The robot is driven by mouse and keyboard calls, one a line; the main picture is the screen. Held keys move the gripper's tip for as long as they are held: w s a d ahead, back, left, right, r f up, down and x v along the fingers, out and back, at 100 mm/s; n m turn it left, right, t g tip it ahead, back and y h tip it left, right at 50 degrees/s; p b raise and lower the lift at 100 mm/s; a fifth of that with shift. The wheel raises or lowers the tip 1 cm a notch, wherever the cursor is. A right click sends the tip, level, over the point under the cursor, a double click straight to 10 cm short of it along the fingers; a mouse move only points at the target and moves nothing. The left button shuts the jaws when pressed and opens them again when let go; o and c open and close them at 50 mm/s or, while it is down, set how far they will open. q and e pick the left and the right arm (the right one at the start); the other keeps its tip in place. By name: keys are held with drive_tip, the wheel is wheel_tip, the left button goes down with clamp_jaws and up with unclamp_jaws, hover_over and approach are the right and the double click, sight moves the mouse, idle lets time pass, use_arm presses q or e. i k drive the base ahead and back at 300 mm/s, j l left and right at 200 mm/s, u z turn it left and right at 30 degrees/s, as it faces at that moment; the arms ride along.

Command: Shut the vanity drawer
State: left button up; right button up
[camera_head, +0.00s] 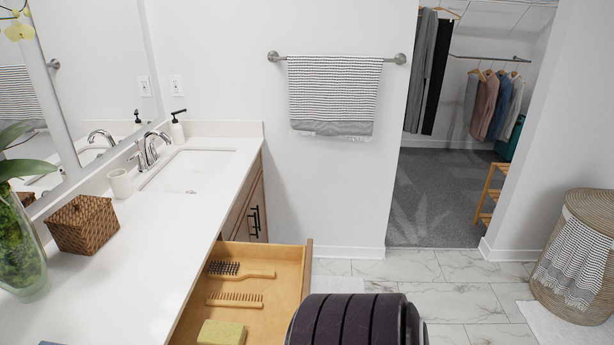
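The vanity drawer (286,280) is pulled out from the wooden vanity below the white countertop (140,270). Inside it lie a hairbrush (240,272), a wooden comb (235,299) and a yellow-green sponge-like block (221,333). A dark, ribbed rounded shape, likely part of my own arm, is at the bottom centre, in front of the drawer's near right corner. It hides that corner and the drawer's near end. Neither gripper shows in the head view.
The counter holds a wicker basket (87,224), a cup (119,183), a soap dispenser (178,130) and a glass vase (22,250). A towel (335,95) hangs on the wall. A laundry basket (575,255) stands at right. The marble floor (460,280) between is clear.

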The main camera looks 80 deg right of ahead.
sight(281, 297)
drive_tip(key=z, duration=0.4)
drive_tip(key=k+l+z, duration=0.1)
drive_tip(key=z, duration=0.75)
drive_tip(key=l+z, duration=0.1)
drive_tip(key=z, duration=0.35)
drive_tip(key=l+z, duration=0.1)
drive_tip(key=z, duration=0.3)
